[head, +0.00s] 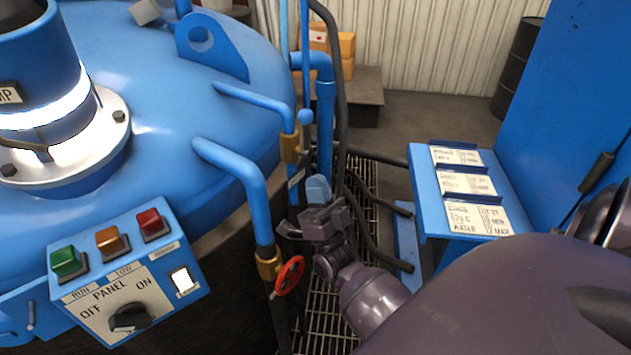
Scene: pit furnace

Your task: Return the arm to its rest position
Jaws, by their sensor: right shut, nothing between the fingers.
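My right arm comes in from the lower right of the head view. Its gripper (300,226) is shut and empty. It hangs in front of the blue pipes, just above the red valve handwheel (290,275) in the picture. I cannot tell whether it touches anything there. A small light-blue part (318,188) shows directly behind the gripper. My left gripper is out of view.
The blue furnace lid (190,110) fills the left. A control panel (128,278) with green, orange and red buttons and a knob stands at lower left. A blue shelf (428,205) with cards is at right. Grating (325,310), hoses, boxes (340,45) and a dark drum (520,65) lie beyond.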

